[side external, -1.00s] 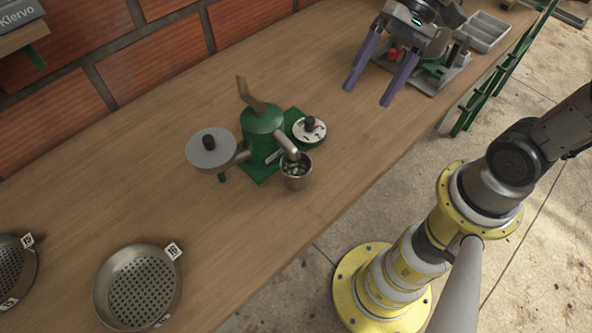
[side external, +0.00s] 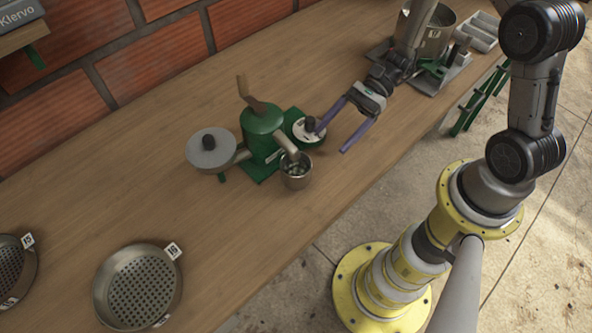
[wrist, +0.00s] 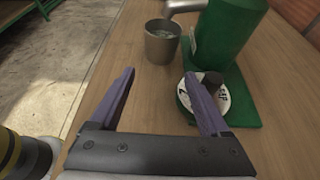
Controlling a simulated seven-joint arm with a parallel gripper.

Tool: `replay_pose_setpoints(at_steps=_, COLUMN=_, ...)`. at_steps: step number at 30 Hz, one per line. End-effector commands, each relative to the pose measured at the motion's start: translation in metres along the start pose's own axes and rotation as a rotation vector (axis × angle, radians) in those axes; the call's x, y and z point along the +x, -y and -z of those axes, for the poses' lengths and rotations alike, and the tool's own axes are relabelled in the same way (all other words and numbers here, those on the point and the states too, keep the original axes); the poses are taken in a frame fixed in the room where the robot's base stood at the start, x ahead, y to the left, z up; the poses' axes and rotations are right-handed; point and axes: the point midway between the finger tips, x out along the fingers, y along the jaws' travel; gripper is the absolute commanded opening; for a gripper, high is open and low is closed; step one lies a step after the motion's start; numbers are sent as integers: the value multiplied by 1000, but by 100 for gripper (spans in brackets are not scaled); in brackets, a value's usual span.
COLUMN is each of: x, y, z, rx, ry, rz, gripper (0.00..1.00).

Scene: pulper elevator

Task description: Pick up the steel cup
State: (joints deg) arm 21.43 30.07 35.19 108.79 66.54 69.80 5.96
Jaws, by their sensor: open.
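The steel cup (side external: 296,172) stands upright on the wooden table under the spout of the green pulper (side external: 263,135), with some contents showing inside it. In the wrist view the cup (wrist: 161,44) is ahead of the fingers, a little above the picture's middle. My gripper (side external: 331,138) is open and empty, to the right of the cup and apart from it. Its purple fingers also show in the wrist view (wrist: 160,92); the right finger overlaps the white dial-like disc in that picture.
A white round disc with a black knob (side external: 309,129) sits beside the pulper, close to one finger. A grey round lid-like part (side external: 210,151) is on its other side. Perforated pans (side external: 137,287) lie at the lower left. The table in front of the cup is clear.

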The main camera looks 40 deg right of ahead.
Motion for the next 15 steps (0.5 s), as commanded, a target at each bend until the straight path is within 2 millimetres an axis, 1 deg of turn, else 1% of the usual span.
replay_pose_setpoints(at_steps=1, x=12, y=-2, z=0, rx=2, ry=2, rz=-8, gripper=80)
replay_pose_setpoints(at_steps=6, x=42, y=-1, z=-1, rx=-1, ry=0, rz=-7, gripper=80)
replay_pose_setpoints(at_steps=9, x=52, y=-1, z=0, rx=0, ry=0, rz=-5, gripper=80)
replay_pose_setpoints(at_steps=15, x=64, y=-1, z=-1, rx=-1, ry=0, rz=-4, gripper=80)
